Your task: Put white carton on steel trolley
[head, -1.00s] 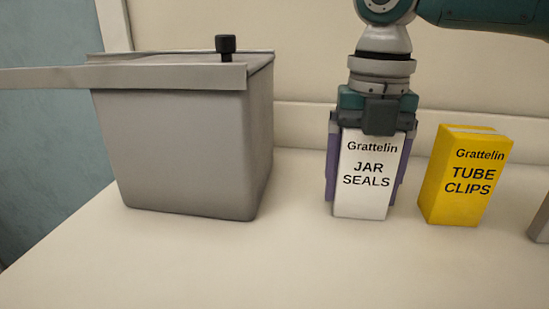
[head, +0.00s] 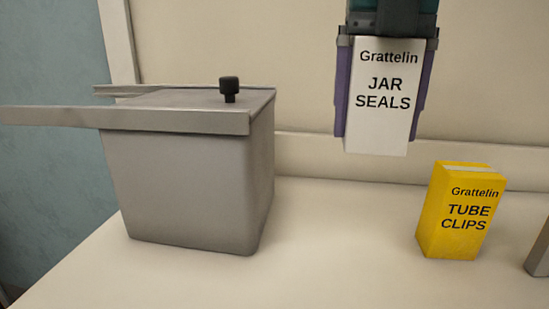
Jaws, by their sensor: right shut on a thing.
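The white carton (head: 381,125), lettered "Grattelin JAR SEALS", hangs upright in the air above the pale bench. My right gripper (head: 384,90) comes down from the top of the head view and is shut on the carton, with a purple finger on each side. The carton's lower end is clear of the bench top. My left gripper is not in view. No steel trolley can be made out in the head view.
A yellow carton (head: 460,220) lettered "TUBE CLIPS" stands on the bench (head: 330,260) at the right. A large grey tank (head: 185,190) with a black knob (head: 229,88) stands at the left. A grey object (head: 540,250) is cut off at the right edge. Bench between tank and yellow carton is clear.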

